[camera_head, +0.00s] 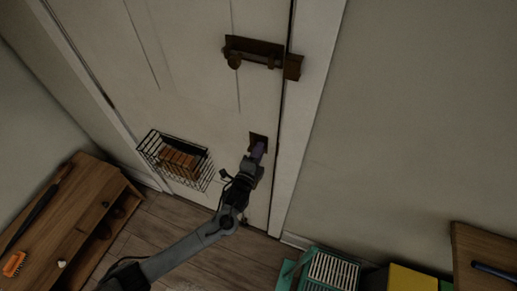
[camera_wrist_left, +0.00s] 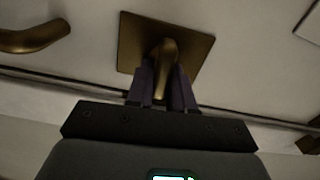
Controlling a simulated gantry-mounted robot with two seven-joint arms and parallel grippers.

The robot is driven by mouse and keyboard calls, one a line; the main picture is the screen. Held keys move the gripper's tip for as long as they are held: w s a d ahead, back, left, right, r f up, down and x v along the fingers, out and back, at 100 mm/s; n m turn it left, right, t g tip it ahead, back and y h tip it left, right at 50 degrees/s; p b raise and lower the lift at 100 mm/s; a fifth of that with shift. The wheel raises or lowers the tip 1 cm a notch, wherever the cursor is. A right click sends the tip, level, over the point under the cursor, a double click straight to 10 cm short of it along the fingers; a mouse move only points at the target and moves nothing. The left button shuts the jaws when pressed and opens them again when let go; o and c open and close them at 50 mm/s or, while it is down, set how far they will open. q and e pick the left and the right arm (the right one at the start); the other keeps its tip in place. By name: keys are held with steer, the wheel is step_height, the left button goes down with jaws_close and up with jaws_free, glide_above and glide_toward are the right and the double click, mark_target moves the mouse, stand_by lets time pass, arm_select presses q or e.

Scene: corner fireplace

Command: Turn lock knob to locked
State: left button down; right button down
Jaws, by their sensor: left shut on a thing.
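The lock knob (camera_wrist_left: 167,52) is a brass turn piece on a square brass plate (camera_wrist_left: 132,42), on the pale door (camera_head: 190,60). In the head view the plate (camera_head: 257,136) sits near the door's right edge, partly hidden by my gripper. My left gripper (camera_head: 258,150) reaches up to it from below. In the left wrist view its two dark fingers (camera_wrist_left: 164,80) stand on either side of the knob and are shut on it. The fingers hide part of the knob. My right gripper is in neither view.
A brass slide bolt (camera_head: 262,52) is higher on the door. A black wire basket (camera_head: 150,148) hangs left of my gripper. A wooden cabinet (camera_head: 85,205) stands at the left; a wooden surface (camera_head: 485,245), a green crate (camera_head: 290,270) and a yellow box (camera_head: 412,279) are at the right.

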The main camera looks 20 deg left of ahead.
arm_select(q)
steer(key=shift+f+m, duration=0.1)
steer(key=shift+m, duration=0.4)
steer(key=c, duration=1.1)
jaws_free()
steer(key=shift+s+a, duration=0.2)
steer(key=shift+s, duration=5.2)
